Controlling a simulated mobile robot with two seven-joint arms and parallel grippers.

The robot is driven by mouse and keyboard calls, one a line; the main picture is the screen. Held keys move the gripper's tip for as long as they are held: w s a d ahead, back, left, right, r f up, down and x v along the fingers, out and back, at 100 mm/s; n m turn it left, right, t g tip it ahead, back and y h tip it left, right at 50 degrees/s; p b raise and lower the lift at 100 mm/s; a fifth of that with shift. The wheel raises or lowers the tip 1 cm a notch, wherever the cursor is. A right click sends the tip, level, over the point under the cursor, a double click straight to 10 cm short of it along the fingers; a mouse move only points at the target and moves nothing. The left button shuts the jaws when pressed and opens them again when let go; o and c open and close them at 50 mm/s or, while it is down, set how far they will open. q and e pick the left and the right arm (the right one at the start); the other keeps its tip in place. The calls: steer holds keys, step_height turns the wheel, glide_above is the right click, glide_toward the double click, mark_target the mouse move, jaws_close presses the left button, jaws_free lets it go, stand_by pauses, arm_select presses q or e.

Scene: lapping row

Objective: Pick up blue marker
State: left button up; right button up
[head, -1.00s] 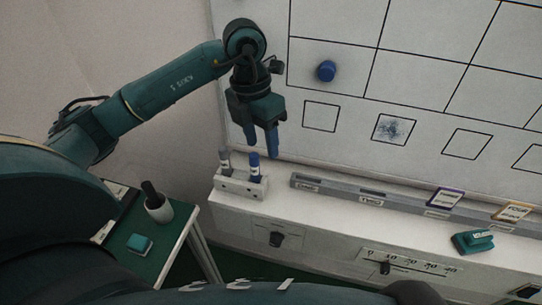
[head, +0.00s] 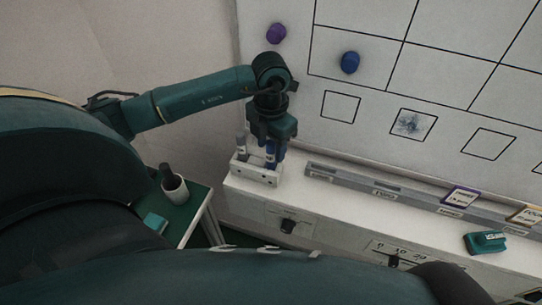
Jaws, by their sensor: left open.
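The blue marker (head: 270,153) stands upright in a white holder (head: 256,172) on the ledge under the whiteboard, in the head view. A grey marker (head: 241,143) stands beside it in the same holder. My left gripper (head: 274,150) is open and points down at the blue marker, its fingers at the marker's upper part. The gripper partly hides the marker, and I cannot tell whether the fingers touch it. My right gripper is not in view.
A blue magnet (head: 350,62) and a purple magnet (head: 276,33) sit on the whiteboard above. A grey rail (head: 345,178) and a teal eraser (head: 485,243) lie to the right on the ledge. A green side table (head: 186,215) with a cup (head: 174,189) stands lower left.

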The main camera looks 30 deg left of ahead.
mark_target(271, 160)
arm_select(q)
steer(key=shift+f, duration=1.35)
steer(key=shift+c, duration=0.5)
steer(key=c, duration=0.7)
jaws_close()
steer(key=shift+r, duration=0.1)
